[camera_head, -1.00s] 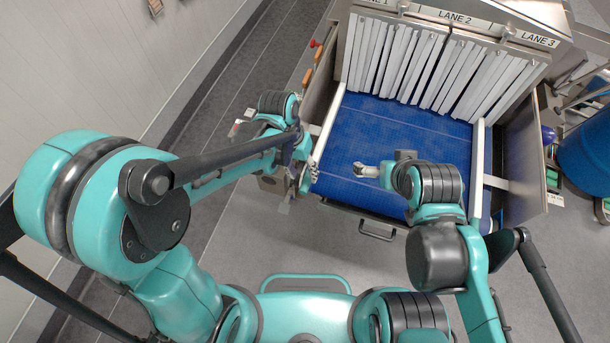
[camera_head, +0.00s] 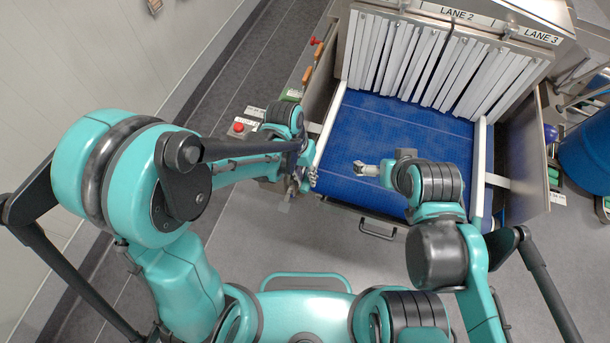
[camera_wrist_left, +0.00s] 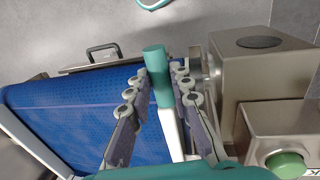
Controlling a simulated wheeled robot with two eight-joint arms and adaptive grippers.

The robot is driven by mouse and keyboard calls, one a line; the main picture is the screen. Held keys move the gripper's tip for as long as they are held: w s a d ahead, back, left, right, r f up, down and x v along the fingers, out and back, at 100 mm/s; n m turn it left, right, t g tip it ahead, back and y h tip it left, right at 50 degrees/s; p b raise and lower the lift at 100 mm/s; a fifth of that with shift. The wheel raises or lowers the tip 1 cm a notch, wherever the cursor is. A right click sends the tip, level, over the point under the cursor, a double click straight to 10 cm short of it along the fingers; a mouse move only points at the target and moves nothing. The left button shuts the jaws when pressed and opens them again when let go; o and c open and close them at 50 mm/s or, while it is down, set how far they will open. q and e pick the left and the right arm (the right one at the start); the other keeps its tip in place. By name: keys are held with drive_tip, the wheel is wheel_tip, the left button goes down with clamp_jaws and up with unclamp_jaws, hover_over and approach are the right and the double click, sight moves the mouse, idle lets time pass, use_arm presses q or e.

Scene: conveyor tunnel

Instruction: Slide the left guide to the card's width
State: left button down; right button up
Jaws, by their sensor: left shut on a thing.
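The left guide (camera_head: 328,120) is a pale rail along the left edge of the blue belt. In the left wrist view it is a white bar (camera_wrist_left: 170,128) with a green end grip (camera_wrist_left: 156,62). My left gripper (camera_head: 308,180) is at the guide's near end. The wrist view shows its two fingers (camera_wrist_left: 160,95) on either side of the bar, shut on it. My right gripper (camera_head: 366,170) hangs over the belt; its fingers are too small to tell open from shut. I cannot make out a card with a width on it.
The blue belt (camera_head: 395,130) is bare. White strip curtains (camera_head: 440,60) hang at its far end under lane signs. A right guide (camera_head: 478,160) lines the other edge. A red button (camera_head: 238,127) is left of the belt, and a handle (camera_head: 378,230) is at the front.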

use_arm(q)
drive_tip(key=d, duration=0.2)
drive_tip(key=s+d, duration=0.1)
drive_tip(key=shift+s+d+b, duration=0.15)
drive_tip(key=shift+d+b, duration=0.15)
drive_tip(key=shift+d, duration=0.1)
drive_tip(key=shift+a, duration=0.1)
drive_tip(key=c, duration=1.3)
unclamp_jaws()
drive_tip(key=shift+c, duration=0.2)
drive_tip(key=shift+r, duration=0.1)
wheel_tip(320, 180, up, 12)
drive_tip(key=a, duration=0.2)
drive_tip(key=shift+w+f, duration=0.2)
drive_tip(key=shift+w, duration=0.2)
drive_tip(key=shift+a, duration=0.1)
